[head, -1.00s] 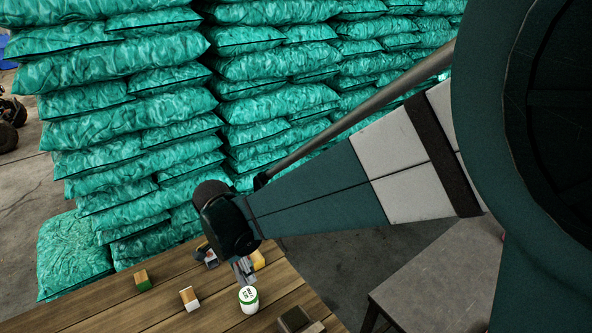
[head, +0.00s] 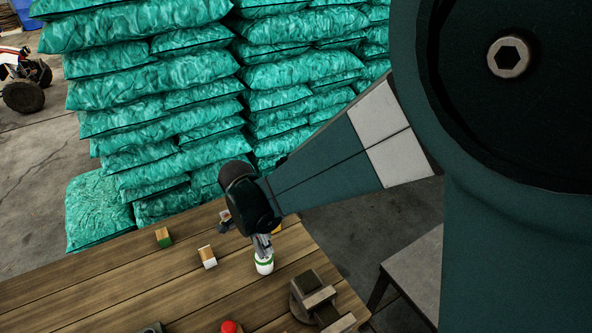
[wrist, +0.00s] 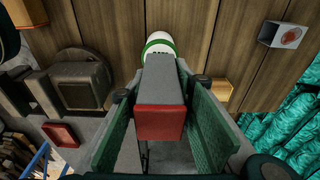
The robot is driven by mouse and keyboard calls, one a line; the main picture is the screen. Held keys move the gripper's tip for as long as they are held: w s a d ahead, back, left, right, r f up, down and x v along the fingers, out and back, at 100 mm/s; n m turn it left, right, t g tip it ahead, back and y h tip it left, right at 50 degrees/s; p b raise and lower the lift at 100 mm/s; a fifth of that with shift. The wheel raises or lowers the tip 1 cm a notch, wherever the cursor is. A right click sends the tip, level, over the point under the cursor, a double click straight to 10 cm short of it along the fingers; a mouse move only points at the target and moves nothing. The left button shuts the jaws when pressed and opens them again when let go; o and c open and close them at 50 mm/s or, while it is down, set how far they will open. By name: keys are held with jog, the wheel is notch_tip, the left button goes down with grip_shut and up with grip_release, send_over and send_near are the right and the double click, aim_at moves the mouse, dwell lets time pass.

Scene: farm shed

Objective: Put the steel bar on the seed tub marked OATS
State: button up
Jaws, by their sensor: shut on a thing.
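The steel bar (wrist: 161,85), grey with a red end face, sits between the green pads of my gripper (wrist: 162,118) in the wrist view. My gripper is shut on it. In the head view my gripper (head: 262,246) points down at the white seed tub (head: 264,267) with a green band, and the bar is hard to make out. The tub (wrist: 160,40) shows just beyond the bar in the wrist view; its lettering is mostly covered and I cannot read it. I cannot tell whether bar and tub touch.
A vise (head: 315,297) stands right of the tub on the wooden bench (head: 120,285). Small blocks, one wood and green (head: 163,237), one wood and white (head: 207,257), lie to the left. A red-topped thing (head: 230,327) is near the front. Stacked turquoise sacks (head: 150,110) stand behind.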

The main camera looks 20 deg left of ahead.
jog(key=shift+f, duration=0.85)
jog(key=shift+f, duration=0.15)
jog(key=o, duration=1)
jog(key=shift+s+a+r, duration=0.2)
jog(key=shift+r, duration=1.85)
jog(key=shift+s+a+r, duration=0.25)
jog(key=shift+r, duration=1.75)
jog(key=shift+s+a+r, duration=0.2)
jog(key=shift+r, duration=1.85)
jog(key=shift+d, duration=0.1)
